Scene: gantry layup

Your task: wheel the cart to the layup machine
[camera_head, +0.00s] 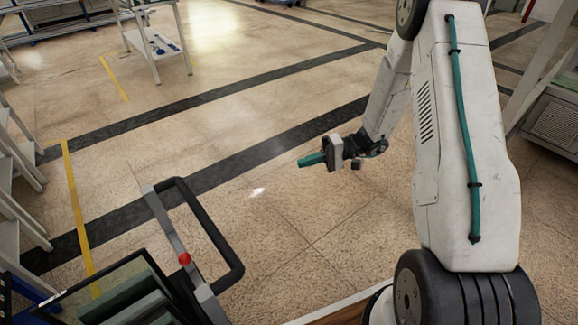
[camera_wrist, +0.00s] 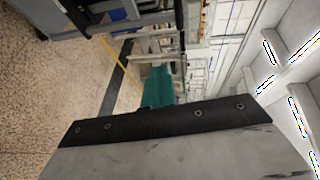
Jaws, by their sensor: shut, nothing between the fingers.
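A cart with a black looped handle (camera_head: 232,262) and a grey post with a red knob (camera_head: 184,259) stands at the lower left of the head view, cut off by the frame edge. Green items (camera_head: 128,296) lie in its dark tray. My gripper (camera_head: 303,161), with teal fingers, is shut and empty above open floor, right of the handle and apart from it. In the wrist view the teal fingers (camera_wrist: 158,84) show beyond a dark bracket. A grey frame with dark bars (camera_wrist: 100,22) at the top there is likely the cart. I cannot make out which thing is the layup machine.
A small white table (camera_head: 152,42) stands at the upper left. White steps or racks (camera_head: 18,160) line the left edge. A grey cabinet (camera_head: 555,125) is at the right. Dark bands and yellow lines (camera_head: 75,210) mark the floor, which is clear in the middle.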

